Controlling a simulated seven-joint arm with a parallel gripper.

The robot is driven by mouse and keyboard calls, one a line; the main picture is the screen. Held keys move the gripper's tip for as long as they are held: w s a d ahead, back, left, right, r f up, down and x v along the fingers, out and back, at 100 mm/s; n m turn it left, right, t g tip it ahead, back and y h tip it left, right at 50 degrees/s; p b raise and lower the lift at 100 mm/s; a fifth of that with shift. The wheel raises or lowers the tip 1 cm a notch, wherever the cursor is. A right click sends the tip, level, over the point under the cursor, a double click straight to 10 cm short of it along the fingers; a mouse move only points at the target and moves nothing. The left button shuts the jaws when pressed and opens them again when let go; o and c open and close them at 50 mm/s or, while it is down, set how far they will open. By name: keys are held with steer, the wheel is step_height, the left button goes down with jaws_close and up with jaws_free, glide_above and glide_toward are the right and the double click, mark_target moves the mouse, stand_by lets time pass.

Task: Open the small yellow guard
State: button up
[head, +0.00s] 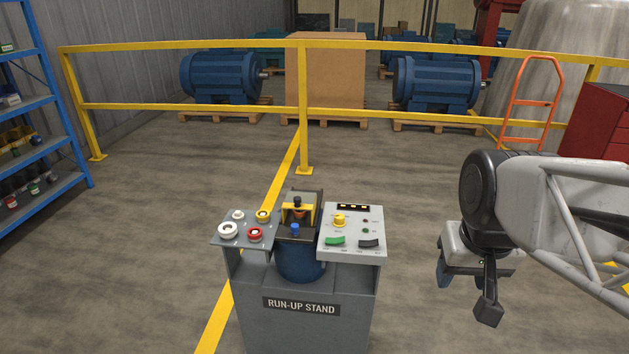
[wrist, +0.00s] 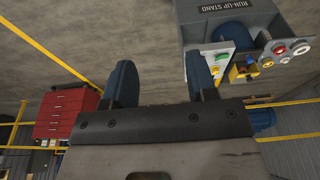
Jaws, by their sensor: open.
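The small yellow guard (head: 299,211) sits at the middle of the run-up stand (head: 304,285), above a blue cylindrical body (head: 300,262). A dark knob stands at its top and a blue knob in front of it. Whether it is latched I cannot tell. The guard also shows small in the wrist view (wrist: 238,72), at the upper right. My gripper (head: 470,278) hangs to the right of the stand, well apart from it. In the wrist view its two blue fingers (wrist: 161,78) are spread, with nothing between them.
A left panel (head: 243,240) carries white, red and yellow round buttons. A right panel (head: 365,218) carries a yellow knob and green and black rockers. Both flank the guard closely. A yellow railing (head: 303,110) stands behind. Open floor lies between gripper and stand.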

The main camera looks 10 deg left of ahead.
steer(key=w+a+r, duration=0.1)
steer(key=w+a, duration=0.2)
steer(key=w, duration=0.4)
steer(key=w+a+r, duration=0.1)
steer(key=w+a, duration=0.2)
steer(key=w, duration=0.4)
steer(key=n+g, duration=0.2)
steer(key=n, duration=0.1)
glide_above(297, 198)
steer(key=f, duration=1.2)
steer(key=shift+d+f, duration=0.25)
steer(key=shift+f, duration=0.1)
steer(key=shift+a+f, duration=0.15)
steer(key=shift+a, duration=0.05)
steer(key=shift+f, duration=0.15)
steer(key=shift+f, duration=3.75)
